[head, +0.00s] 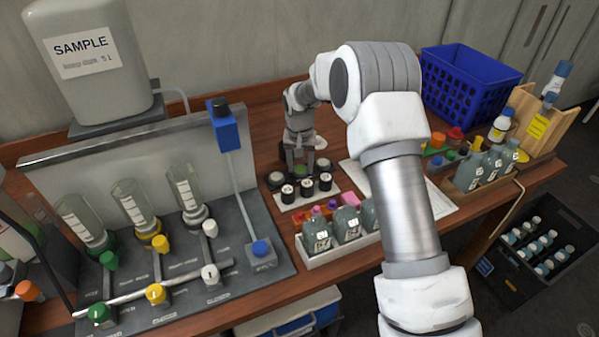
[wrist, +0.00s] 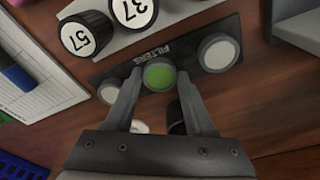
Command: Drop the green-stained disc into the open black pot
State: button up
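The green-stained disc (wrist: 159,76) lies on the dark strip marked FILTERS (wrist: 184,54) in the wrist view, between two pale discs (wrist: 218,52) (wrist: 108,92). My gripper (wrist: 160,72) is open, with a fingertip on either side of the green disc and narrow gaps showing. The green disc also shows between the fingers of my gripper (head: 300,168) in the head view.
Grey-green bottles (head: 346,222) stand in a white tray in front of the pots. A blue crate (head: 470,78) stands at the back right. A panel with valves and flasks (head: 165,260) fills the left. More bottles (head: 470,172) stand on the right.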

aim_at(301, 168)
jog(key=c, duration=0.4)
jog(key=shift+c, duration=0.2)
jog(key=shift+r+p, duration=0.85)
jog(key=shift+r, duration=0.7)
